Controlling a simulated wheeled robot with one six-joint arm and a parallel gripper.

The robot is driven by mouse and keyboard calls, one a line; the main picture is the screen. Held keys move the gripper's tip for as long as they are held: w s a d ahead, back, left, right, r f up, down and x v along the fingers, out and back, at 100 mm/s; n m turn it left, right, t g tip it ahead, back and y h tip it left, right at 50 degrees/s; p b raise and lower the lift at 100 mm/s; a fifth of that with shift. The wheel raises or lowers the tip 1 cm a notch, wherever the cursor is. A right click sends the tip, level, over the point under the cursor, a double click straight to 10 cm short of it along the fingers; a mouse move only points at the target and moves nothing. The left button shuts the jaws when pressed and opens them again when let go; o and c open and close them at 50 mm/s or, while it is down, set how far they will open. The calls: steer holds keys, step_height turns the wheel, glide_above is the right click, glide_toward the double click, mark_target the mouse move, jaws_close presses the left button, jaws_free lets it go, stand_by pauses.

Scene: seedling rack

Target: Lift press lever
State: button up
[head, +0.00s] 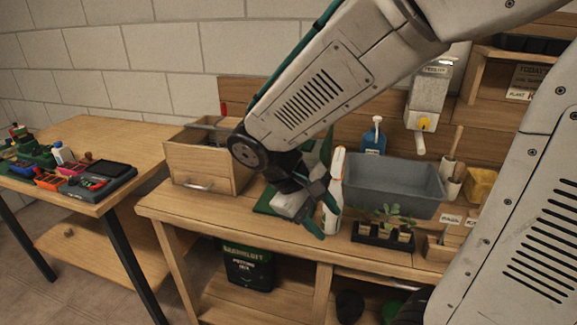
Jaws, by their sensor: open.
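My gripper (316,222) hangs over the front middle of the workbench, open, with its fingers pointing down and toward the front edge. It appears empty. A green press base (267,203) shows on the bench just left of and behind the gripper. A green upright part (326,148) shows between my arm and the white bottle-like shape. My forearm and wrist hide most of the press, and I cannot make out its lever. A red upright piece (223,109) stands above the wooden drawer box at left; I cannot tell what it belongs to.
A wooden drawer box (200,165) stands left. A white, orange-tipped shape (338,165) is close beside the gripper. A grey tub (395,187), seedling tray (383,240) and blue bottle (374,140) stand right. A side table (110,140) holds small items.

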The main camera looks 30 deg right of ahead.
steer(key=w+f+n+t+h, duration=0.2)
steer(key=w+t+h, duration=0.7)
steer(key=w, duration=1.4)
steer(key=x, duration=0.7)
steer(key=shift+s+d+f, duration=0.1)
steer(key=shift+s+f, duration=0.1)
jaws_close()
